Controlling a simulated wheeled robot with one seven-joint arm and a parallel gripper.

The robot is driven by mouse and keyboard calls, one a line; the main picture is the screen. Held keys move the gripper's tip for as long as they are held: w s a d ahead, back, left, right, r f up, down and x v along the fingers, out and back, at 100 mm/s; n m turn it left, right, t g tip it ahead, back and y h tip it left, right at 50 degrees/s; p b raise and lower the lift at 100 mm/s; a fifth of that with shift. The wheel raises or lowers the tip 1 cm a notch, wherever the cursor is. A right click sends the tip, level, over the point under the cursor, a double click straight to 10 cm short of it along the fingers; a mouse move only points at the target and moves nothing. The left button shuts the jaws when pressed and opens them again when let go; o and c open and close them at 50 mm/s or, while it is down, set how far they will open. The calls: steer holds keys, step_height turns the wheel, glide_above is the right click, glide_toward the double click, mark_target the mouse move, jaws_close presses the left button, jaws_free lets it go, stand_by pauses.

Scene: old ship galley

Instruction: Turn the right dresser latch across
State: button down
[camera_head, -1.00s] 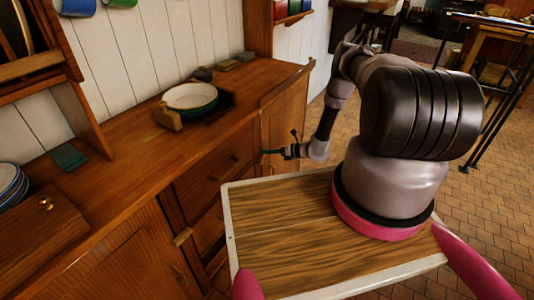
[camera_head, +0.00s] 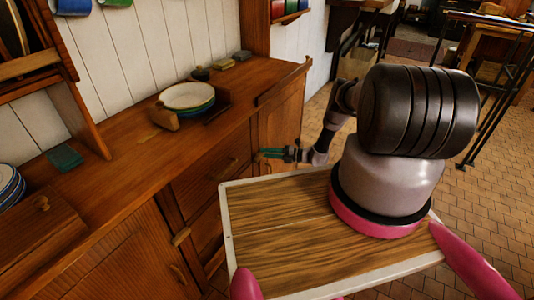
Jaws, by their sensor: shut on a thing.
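The wooden dresser (camera_head: 140,170) runs along the left wall, with its right door (camera_head: 285,112) at the far end. My gripper (camera_head: 263,153) has green fingers and reaches left to the near edge of that door. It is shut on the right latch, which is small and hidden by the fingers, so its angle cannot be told. The left latch (camera_head: 181,236) is a light wooden piece beside the near left door (camera_head: 115,262). It is tilted a little.
Drawers (camera_head: 225,165) sit between the two doors. Stacked plates (camera_head: 187,97) and a wooden block (camera_head: 165,116) stand on the dresser top. My arm and wood-topped base fill the middle and right.

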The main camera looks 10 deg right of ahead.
steer(key=shift+f+m, duration=0.25)
steer(key=shift+m, duration=0.35)
steer(key=shift+d+y, duration=0.1)
steer(key=shift+y, duration=0.2)
steer(key=c, duration=0.6)
jaws_free()
steer(key=shift+c, duration=0.2)
steer(key=v, duration=1)
steer(key=shift+s+d, duration=0.15)
steer(key=shift+d, duration=0.15)
steer(key=shift+f, duration=0.1)
